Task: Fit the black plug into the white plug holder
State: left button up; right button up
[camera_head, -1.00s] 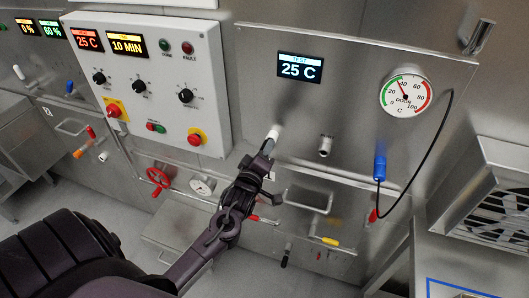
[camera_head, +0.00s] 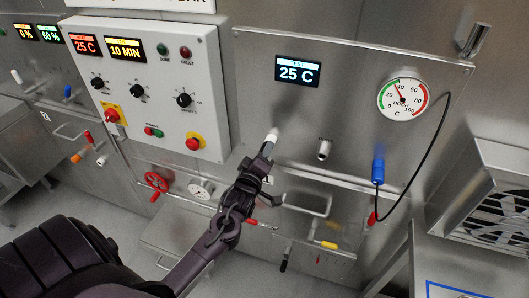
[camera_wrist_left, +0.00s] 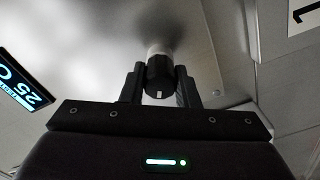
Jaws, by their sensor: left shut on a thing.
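The black plug (camera_wrist_left: 160,78), round with a small white mark on its end, sits between the two fingers of my left gripper (camera_wrist_left: 160,88) in the left wrist view. The gripper is shut on it. The white plug holder (camera_wrist_left: 160,48) shows as a pale collar directly behind the plug, in line with it. In the head view my left gripper (camera_head: 262,158) reaches to the steel panel, and the white holder (camera_head: 271,136) shows at its tip. The plug is mostly hidden there by the fingers. I cannot tell how deep the plug sits in the holder.
A steel pipe stub (camera_head: 324,150) projects to the right of the gripper. A door handle (camera_head: 308,206) lies below. A control box (camera_head: 150,85) with knobs stands out at left. A blue probe (camera_head: 378,171) on a black cable hangs right, below a round gauge (camera_head: 402,99).

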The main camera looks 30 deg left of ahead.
pick_arm(q)
jog(key=shift+r, duration=0.1)
jog(key=o, duration=1.3)
dwell(0.4)
jog(key=p+v, duration=0.3)
jog(key=v, duration=0.4)
dwell(0.4)
